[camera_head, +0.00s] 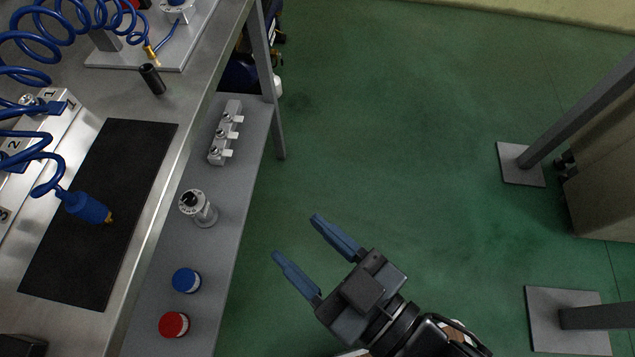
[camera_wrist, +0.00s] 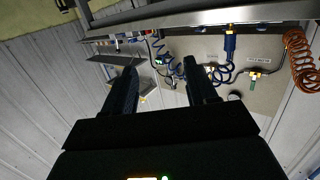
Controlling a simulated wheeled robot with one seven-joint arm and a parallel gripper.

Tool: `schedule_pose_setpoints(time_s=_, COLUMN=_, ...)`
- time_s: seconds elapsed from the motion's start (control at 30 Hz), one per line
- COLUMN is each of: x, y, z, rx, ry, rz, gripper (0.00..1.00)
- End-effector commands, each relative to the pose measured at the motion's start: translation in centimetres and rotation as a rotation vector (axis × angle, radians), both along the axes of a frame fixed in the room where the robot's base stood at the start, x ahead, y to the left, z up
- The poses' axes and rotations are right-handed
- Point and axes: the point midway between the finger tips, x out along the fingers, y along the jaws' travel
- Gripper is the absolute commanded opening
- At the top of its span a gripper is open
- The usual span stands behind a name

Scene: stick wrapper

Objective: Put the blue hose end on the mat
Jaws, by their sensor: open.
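The blue hose end (camera_head: 87,207) is a blue cylinder with a brass tip at the end of a coiled blue hose. In the head view it is over the dark mat (camera_head: 75,255) on the metal bench; whether it touches the mat I cannot tell. My gripper (camera_head: 297,237) is open and empty, out over the green floor to the right of the bench and its lower shelf. It is well apart from the hose end. In the wrist view my two fingers (camera_wrist: 160,75) are spread with nothing between them, and blue coils show beyond them.
The lower shelf (camera_head: 235,180) holds a valve block (camera_head: 226,133), a round gauge-like fitting (camera_head: 198,207), a blue cap (camera_head: 186,280) and a red cap (camera_head: 174,325). A black cylinder (camera_head: 152,79) stands on the bench. The green floor at right is clear up to grey posts.

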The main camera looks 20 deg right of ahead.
Motion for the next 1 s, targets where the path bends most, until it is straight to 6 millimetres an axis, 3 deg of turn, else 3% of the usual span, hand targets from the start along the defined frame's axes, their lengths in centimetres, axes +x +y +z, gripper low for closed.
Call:
schedule_pose_setpoints(time_s=0.03, x=-1.1, y=-2.7, z=-0.5, rx=-0.010, ry=0.022, rz=-0.052, gripper=0.57)
schedule_pose_setpoints(time_s=0.2, x=-5.1, y=-9.7, z=-0.8, rx=-0.029, ry=0.070, rz=-0.211, gripper=0.57)
schedule_pose_setpoints(time_s=0.4, x=-10.4, y=-15.5, z=0.4, rx=-0.049, ry=0.123, rz=-0.390, gripper=0.57)
schedule_pose_setpoints(time_s=0.63, x=-14.0, y=-18.3, z=2.0, rx=-0.061, ry=0.152, rz=-0.509, gripper=0.57)
schedule_pose_setpoints(time_s=1.0, x=-14.4, y=-18.6, z=2.3, rx=-0.064, ry=0.156, rz=-0.524, gripper=0.57)
